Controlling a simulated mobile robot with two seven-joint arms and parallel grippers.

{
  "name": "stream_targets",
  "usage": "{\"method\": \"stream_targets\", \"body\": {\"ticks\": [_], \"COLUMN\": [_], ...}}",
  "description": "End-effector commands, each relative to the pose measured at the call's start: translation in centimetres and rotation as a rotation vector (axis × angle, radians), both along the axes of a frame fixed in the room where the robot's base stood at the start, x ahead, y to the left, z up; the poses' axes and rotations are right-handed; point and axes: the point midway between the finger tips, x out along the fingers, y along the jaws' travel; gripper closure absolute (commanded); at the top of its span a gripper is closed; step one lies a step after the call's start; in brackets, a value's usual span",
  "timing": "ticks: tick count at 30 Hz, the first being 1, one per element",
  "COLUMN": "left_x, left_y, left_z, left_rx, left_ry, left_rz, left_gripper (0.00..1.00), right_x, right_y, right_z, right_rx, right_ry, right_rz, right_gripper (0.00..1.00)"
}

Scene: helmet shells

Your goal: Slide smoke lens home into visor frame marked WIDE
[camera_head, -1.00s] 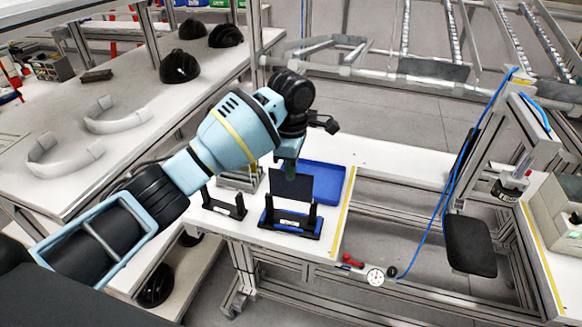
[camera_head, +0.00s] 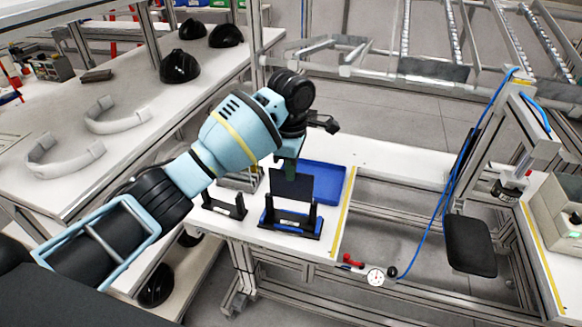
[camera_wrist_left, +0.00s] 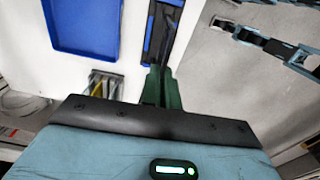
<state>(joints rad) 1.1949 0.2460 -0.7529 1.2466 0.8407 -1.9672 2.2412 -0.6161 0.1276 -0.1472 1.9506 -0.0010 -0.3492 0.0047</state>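The dark smoke lens (camera_head: 291,186) stands upright, its lower part between the two posts of the black visor frame with the blue base (camera_head: 291,224). I cannot tell how deep it sits in the slot. My left gripper (camera_head: 289,168) is above the frame, its green fingers shut on the lens's top edge. In the left wrist view, the fingers (camera_wrist_left: 161,88) are close together in line with the frame (camera_wrist_left: 160,35); the lens is hard to make out there. A second black frame (camera_head: 224,205) without blue stands to the left. The frame labels are too small to read.
A blue tray (camera_head: 328,182) lies behind the frame on the white bench. A metal rack (camera_head: 240,181) stands behind the second frame. A yellow strip (camera_head: 344,215) marks the bench edge at right. A red-handled tool and a round gauge (camera_head: 375,277) show beyond it.

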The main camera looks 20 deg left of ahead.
Motion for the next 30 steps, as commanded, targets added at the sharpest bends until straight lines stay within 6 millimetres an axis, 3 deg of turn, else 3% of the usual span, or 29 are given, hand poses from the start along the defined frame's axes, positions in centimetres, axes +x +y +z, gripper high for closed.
{"method": "stream_targets", "body": {"ticks": [30], "left_x": [0.0], "left_y": [0.0], "left_z": [-1.9], "left_rx": [0.000], "left_ry": [0.000], "left_rz": [0.000], "left_gripper": [1.00], "right_x": [0.0], "right_y": [0.0], "right_z": [0.0], "right_rx": [0.000], "right_ry": [0.000], "right_rz": [0.000], "right_gripper": [0.64]}}
